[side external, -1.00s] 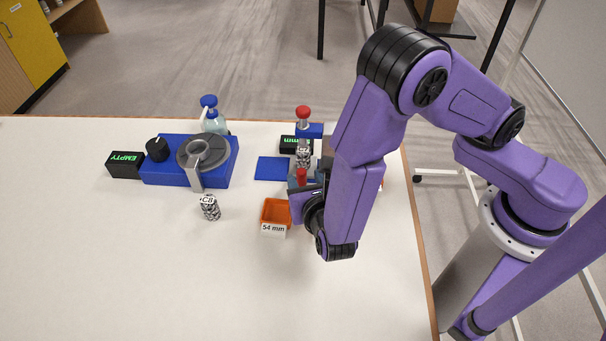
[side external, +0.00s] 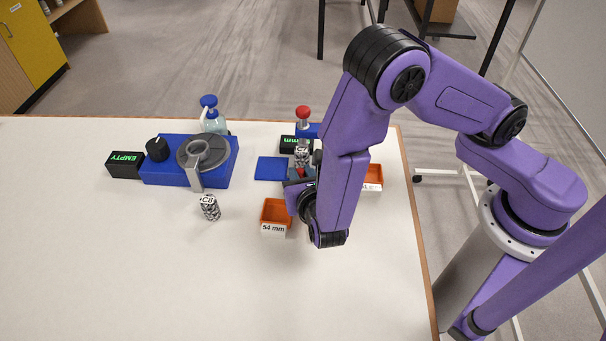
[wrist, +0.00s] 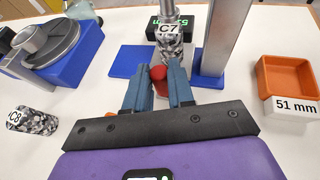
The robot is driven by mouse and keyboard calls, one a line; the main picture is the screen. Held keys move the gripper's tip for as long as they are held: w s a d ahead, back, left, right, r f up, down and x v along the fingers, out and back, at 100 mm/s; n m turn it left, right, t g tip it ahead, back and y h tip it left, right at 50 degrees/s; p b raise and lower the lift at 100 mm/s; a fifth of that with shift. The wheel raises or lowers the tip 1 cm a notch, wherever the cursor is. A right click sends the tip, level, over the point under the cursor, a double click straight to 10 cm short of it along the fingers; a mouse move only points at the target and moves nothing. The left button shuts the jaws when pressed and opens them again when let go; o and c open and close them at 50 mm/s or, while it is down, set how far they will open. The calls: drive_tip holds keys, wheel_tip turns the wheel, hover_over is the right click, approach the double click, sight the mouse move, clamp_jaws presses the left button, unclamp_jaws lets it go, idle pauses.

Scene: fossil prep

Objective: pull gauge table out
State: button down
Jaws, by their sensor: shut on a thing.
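The gauge has a blue stand with a metal column (wrist: 222,35), a red top knob (side external: 303,112) and a dark display (side external: 288,143) with green text. A speckled specimen marked C7 (wrist: 170,38) stands under the gauge's spindle; it also shows in the side view (side external: 302,157). My gripper (wrist: 158,80) is shut on a red knob (wrist: 158,72) in front of C7, at the gauge table's near side. The fingers hide most of that knob and the gauge table itself. In the side view my gripper (side external: 300,190) is low, just in front of the gauge.
An orange tray labelled 54 mm (side external: 277,226) stands to the front left of my gripper, close by. Another labelled 51 mm (wrist: 292,106) is on the right. Specimen C8 (side external: 210,207), a blue machine (side external: 165,178) and a blue pad (side external: 270,168) lie left. The front table is clear.

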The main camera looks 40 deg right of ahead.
drive_tip(key=w+a, duration=0.5)
drive_tip(key=shift+a, duration=0.1)
drive_tip(key=c, duration=1)
unclamp_jaws()
drive_tip(key=shift+w, duration=0.1)
drive_tip(key=shift+r, duration=0.1)
drive_tip(key=v, duration=1.7)
drive_tip(key=shift+s, duration=0.3)
